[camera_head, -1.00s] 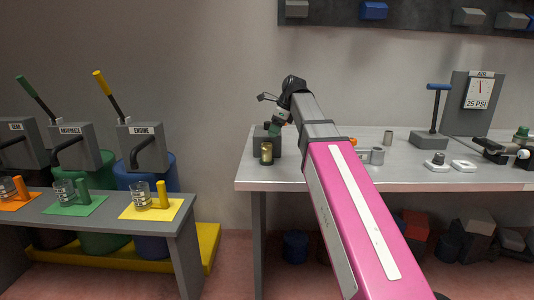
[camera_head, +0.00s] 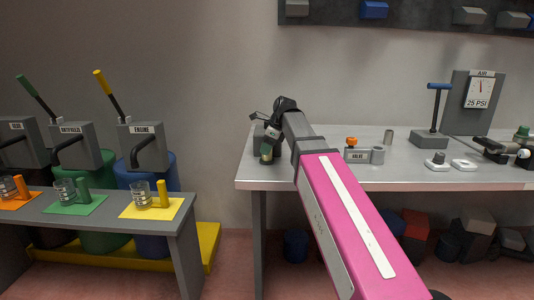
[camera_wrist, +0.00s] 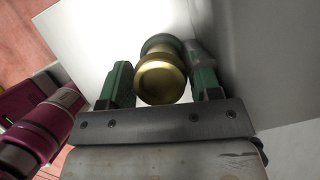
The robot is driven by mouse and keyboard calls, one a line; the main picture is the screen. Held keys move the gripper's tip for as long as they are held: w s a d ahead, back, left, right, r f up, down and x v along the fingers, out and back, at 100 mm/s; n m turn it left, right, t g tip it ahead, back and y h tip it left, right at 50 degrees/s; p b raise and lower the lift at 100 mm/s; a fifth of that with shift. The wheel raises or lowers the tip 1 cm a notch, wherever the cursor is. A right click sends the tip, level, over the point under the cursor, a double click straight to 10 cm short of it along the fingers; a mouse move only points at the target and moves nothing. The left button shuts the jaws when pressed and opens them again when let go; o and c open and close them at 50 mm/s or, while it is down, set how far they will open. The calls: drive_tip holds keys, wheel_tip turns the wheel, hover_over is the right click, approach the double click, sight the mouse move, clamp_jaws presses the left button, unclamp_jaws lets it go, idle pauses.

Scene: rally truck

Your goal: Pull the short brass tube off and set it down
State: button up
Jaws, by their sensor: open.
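The short brass tube (camera_wrist: 161,80) shows large in the wrist view, its round open end facing the camera and a green part directly beyond it. My gripper (camera_wrist: 163,72) is open, with one green-tipped finger on each side of the tube. The right finger looks very close to it; contact cannot be told. In the head view my gripper (camera_head: 268,142) is at the left end of the grey workbench (camera_head: 330,177). There the brass tube (camera_head: 266,156) shows only partly below the gripper, and the dark block around it is mostly hidden.
On the bench to the right are a grey fixture with an orange knob (camera_head: 352,142), a small metal cylinder (camera_head: 388,136), a blue-handled stand (camera_head: 432,138) and an air gauge (camera_head: 479,93). A lower table (camera_head: 110,222) with jugs stands left, across a gap.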

drive_tip(key=c, duration=1.1)
drive_tip(key=shift+o, duration=0.2)
drive_tip(key=shift+r, duration=0.1)
drive_tip(key=shift+r, duration=2.85)
drive_tip(key=shift+r, duration=1.85)
